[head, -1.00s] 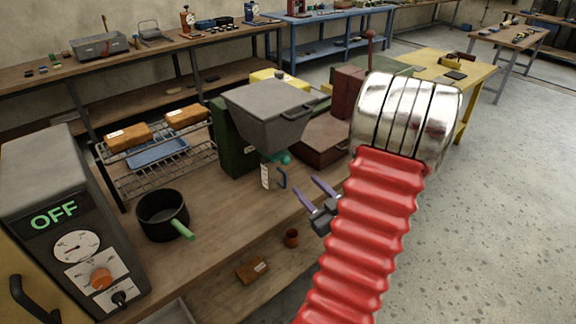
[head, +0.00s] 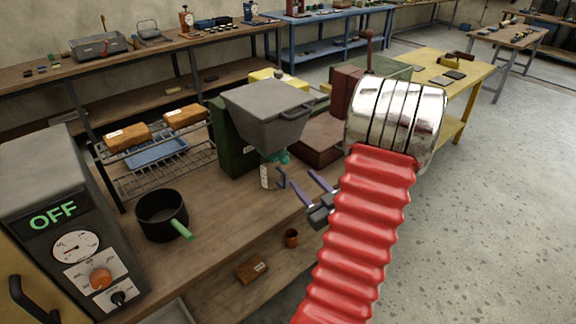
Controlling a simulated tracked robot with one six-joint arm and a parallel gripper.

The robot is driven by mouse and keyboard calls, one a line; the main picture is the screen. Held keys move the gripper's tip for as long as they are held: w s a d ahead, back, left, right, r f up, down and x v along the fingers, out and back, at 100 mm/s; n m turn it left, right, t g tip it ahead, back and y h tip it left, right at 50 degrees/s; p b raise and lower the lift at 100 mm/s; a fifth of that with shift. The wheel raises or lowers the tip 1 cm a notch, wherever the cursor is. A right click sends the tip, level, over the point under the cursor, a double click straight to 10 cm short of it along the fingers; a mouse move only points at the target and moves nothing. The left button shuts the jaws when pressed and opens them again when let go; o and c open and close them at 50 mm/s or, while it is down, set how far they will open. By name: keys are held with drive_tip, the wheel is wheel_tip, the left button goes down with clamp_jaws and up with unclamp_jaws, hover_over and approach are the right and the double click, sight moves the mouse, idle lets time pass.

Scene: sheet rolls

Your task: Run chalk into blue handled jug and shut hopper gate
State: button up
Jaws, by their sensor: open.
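A grey hopper (head: 268,112) is mounted on a dark green stand (head: 232,142) on the wooden bench. A teal part (head: 276,156) shows at its outlet; whether the gate is open or shut cannot be told. A small pale jug (head: 265,176) with a blue handle (head: 282,178) stands upright under the outlet, its handle toward the right. My gripper (head: 309,187) is open and empty, its two purple fingers pointing up and left, a little right of the blue handle and apart from it. No chalk is visible.
A black pot (head: 162,214) with a green handle stands left on the bench (head: 225,218). A wire rack (head: 150,182) holds brown blocks and a blue tray. A brown cup (head: 291,238) and wooden block (head: 252,269) lie near the front. A dark red box (head: 318,142) sits behind.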

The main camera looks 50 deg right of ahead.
sight(287, 162)
drive_tip(key=x, duration=1)
drive_tip(key=shift+w, duration=0.1)
clamp_jaws()
idle(0.3)
